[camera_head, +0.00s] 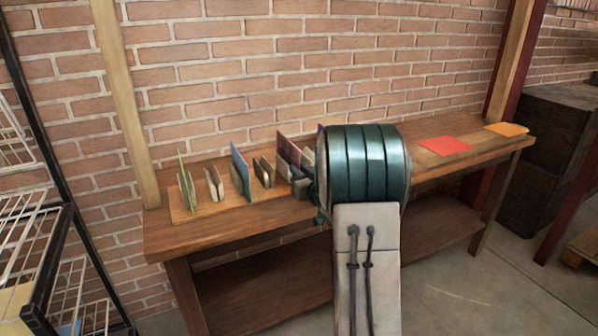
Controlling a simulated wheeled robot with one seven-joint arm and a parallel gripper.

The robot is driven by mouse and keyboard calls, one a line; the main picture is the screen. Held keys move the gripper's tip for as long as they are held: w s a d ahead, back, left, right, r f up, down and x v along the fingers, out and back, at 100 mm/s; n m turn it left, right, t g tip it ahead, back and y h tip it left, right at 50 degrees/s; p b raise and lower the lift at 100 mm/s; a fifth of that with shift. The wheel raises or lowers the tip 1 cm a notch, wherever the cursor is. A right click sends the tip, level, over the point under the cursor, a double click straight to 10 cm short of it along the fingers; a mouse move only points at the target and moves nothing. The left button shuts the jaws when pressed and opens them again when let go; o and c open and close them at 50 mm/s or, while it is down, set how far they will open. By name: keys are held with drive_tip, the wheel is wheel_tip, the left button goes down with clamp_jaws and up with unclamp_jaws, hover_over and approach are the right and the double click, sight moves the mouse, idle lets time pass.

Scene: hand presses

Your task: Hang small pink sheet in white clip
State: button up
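A row of pale and greyish clips stands on a wooden board (235,197) at the left of the bench. Some hold upright sheets: a green sheet (183,180), a blue sheet (240,168) and a dark purple-red sheet (288,150). A pale clip (214,186) and a brownish clip (263,172) show no sheet. I cannot tell which clip is the white one. No small pink sheet can be made out. My arm covers the middle of the bench and hides the right end of the row.
A red sheet (445,146) and an orange sheet (506,129) lie flat at the right of the wooden bench (200,236). A brick wall stands behind. A black wire rack (48,240) is at left, dark crates (545,150) at right.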

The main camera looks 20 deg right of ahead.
clamp_jaws()
wheel_tip(320, 180, up, 8)
drive_tip(key=p, duration=0.4)
drive_tip(key=shift+f, duration=0.25)
drive_tip(key=s+b, duration=0.1)
drive_tip(key=s, duration=0.6)
drive_tip(key=shift+d, duration=0.15)
idle(0.7)
